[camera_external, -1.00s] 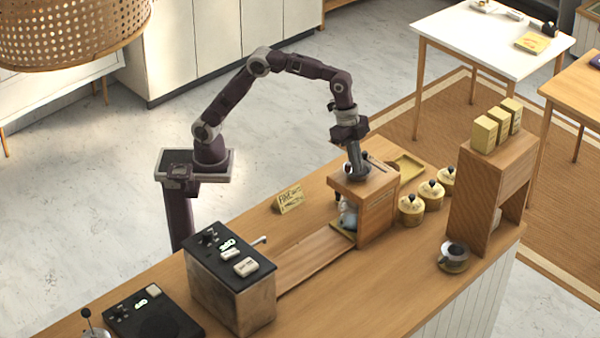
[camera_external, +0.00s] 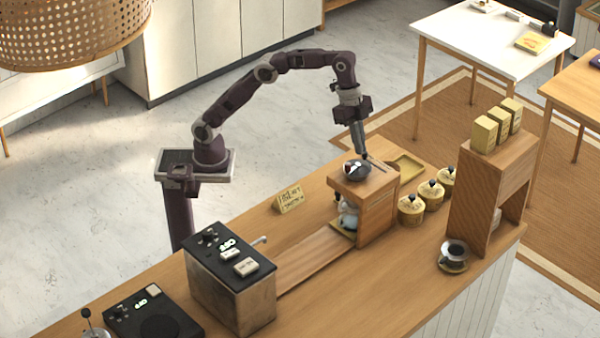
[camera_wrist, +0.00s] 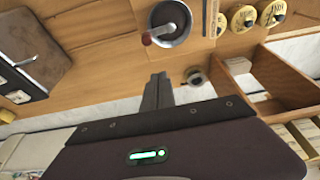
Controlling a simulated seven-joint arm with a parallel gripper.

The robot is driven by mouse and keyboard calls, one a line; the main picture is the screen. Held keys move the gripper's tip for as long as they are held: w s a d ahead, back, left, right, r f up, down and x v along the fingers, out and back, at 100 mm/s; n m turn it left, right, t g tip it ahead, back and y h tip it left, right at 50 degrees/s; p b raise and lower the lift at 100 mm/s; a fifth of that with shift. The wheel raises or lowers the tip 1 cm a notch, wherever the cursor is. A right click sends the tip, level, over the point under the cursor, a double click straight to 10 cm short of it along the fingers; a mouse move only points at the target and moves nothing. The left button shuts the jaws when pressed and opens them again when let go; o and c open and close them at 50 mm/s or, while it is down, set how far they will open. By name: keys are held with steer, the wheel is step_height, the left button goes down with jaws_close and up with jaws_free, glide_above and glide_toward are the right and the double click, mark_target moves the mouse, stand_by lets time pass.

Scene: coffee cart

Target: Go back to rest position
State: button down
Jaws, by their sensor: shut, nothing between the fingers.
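My gripper (camera_external: 361,152) is shut and empty. It points down just above the small wooden stand (camera_external: 382,184) on the counter, close to a dark round vessel (camera_external: 357,169) on the stand's top. In the wrist view my gripper (camera_wrist: 158,78) also shows with its fingers together, apart from the dark round vessel (camera_wrist: 168,22), which has a red-brown part at its side. My arm arches up and over from its base behind the counter.
Yellow canisters (camera_external: 411,209) stand right of the stand, and a yellow tray (camera_external: 407,166) lies behind it. A tall wooden shelf (camera_external: 490,190) with yellow boxes is farther right. A dark-topped machine (camera_external: 230,280) stands at front left. The air above the counter is free.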

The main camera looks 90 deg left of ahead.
stand_by(0.3)
steer(key=s+a+r+n+t, duration=0.2)
steer(key=s+a+r+n, duration=0.25)
steer(key=s+a, duration=0.65)
steer(key=s+a+f+n+y, duration=0.1)
steer(key=s+a+f, duration=0.3)
steer(key=s, duration=0.6)
steer(key=s+a+f+n+t+y, duration=0.1)
steer(key=s+a+f+n, duration=0.2)
steer(key=s+f, duration=0.5)
steer(key=shift+s+a+f, duration=0.15)
steer(key=shift+s+a, duration=0.45)
steer(key=shift+s, duration=0.6)
